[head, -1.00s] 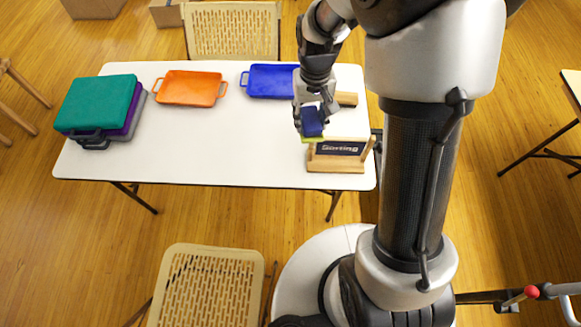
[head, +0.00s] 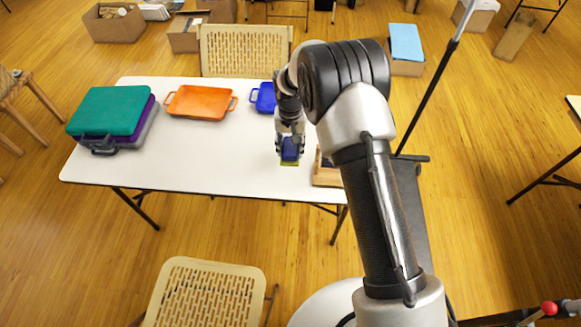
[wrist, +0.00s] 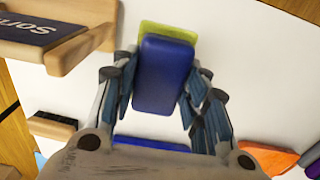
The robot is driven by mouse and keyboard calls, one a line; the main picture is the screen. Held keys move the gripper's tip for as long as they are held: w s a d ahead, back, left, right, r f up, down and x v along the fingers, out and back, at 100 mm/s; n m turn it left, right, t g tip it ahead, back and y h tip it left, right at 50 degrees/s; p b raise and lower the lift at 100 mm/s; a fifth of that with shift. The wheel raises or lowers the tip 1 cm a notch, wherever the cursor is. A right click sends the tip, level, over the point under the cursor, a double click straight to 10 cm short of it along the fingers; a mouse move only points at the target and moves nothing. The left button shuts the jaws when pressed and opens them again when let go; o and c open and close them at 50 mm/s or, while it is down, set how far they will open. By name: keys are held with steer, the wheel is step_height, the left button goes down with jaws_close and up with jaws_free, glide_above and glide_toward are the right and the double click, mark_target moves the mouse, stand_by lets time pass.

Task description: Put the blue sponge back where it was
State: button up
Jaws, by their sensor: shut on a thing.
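A wooden sign stand (head: 327,177) is just right of the sponge, partly hidden by my arm. An orange tray (head: 200,103) and a blue tray (head: 264,98) lie along the back. Stacked cases (head: 110,112) are at the left. The table's (head: 190,165) middle is clear.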

step_height(320, 180, down, 10)
steer(key=shift+r+b, duration=0.15)
steer(key=shift+b, duration=1)
steer(key=shift+f, duration=0.3)
steer(key=o, duration=0.9)
steer(key=shift+r, duration=0.1)
steer(key=shift+o, duration=0.2)
steer(key=shift+r, duration=0.1)
